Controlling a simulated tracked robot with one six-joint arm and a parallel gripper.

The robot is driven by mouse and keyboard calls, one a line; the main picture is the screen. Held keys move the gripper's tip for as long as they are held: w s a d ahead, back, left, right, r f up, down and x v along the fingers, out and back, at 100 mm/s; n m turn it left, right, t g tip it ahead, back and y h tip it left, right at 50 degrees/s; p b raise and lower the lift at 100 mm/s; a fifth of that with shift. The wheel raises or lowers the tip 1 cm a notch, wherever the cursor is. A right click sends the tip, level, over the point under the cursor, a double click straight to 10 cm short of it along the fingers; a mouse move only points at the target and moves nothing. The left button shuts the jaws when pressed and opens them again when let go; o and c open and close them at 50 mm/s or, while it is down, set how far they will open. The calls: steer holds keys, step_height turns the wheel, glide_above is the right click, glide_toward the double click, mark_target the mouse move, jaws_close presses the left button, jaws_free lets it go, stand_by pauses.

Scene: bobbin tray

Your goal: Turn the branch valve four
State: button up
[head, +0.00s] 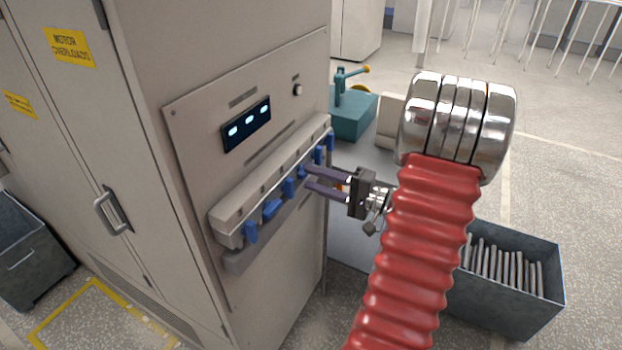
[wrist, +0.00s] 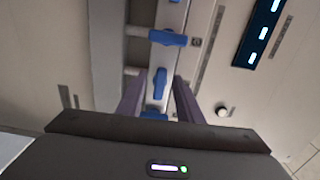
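A row of blue valve levers runs along a pale manifold (head: 228,216) on the cabinet's front panel. Some levers lie along the row, such as one blue lever (head: 272,209); others hang down or stand across it. In the wrist view one lever (wrist: 160,82) points along the row and another (wrist: 168,38) lies across it. My gripper (head: 307,178) is open, its two dark fingers reaching to the manifold's far half. In the wrist view the first lever shows between the fingertips (wrist: 159,80); contact cannot be told. I cannot read which lever is number four.
A display (head: 246,124) with lit windows and a small knob (head: 297,90) sit above the manifold. A teal machine (head: 352,115) stands behind the cabinet. A grey bin of metal rods (head: 512,312) is at right; another bin (head: 28,252) is at left.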

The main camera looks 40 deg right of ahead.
steer(key=v, duration=1.2)
steer(key=shift+a, duration=0.1)
stand_by(0.4)
